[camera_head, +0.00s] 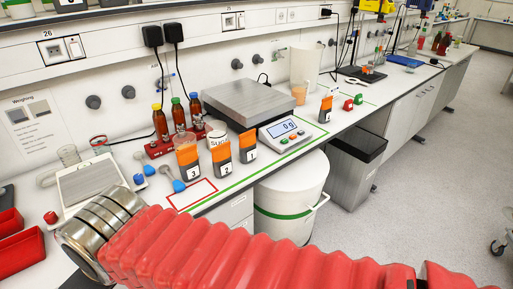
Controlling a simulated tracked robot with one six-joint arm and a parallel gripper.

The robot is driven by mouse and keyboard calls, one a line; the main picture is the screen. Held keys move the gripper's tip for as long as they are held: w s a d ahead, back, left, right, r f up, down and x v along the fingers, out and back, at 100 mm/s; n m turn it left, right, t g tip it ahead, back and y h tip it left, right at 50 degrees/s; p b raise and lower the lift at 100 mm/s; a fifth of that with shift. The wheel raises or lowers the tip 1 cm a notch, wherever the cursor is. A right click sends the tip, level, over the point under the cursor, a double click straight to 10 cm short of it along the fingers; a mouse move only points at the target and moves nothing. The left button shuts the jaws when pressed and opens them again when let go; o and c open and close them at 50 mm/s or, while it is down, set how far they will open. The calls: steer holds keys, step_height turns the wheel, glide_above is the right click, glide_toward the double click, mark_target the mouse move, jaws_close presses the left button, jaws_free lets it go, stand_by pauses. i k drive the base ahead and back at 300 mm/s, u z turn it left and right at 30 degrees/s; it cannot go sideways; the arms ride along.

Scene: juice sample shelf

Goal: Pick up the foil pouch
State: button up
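I cannot make out a foil pouch for certain in the head view. Several orange-and-dark containers with white numbers stand near the bench's front edge: number 3 (187,163), number 2 (222,160), number 1 (248,146) and one further right (326,107). Their material is too small to tell. My red, bellows-covered arm crosses the foreground, with a metal section at its left end. My gripper's fingers are not in view, so their opening and any hold are not shown.
A balance (251,104) stands behind the numbered containers. A red rack (160,148) holds brown bottles, with a white tub (217,137) beside it. A red-outlined rectangle (192,194) on the bench is empty. A white bin (290,199) stands below the front edge.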

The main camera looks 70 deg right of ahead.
mark_target(248, 143)
steer(key=z, duration=0.55)
steer(key=k, duration=0.35)
steer(key=z, duration=0.05)
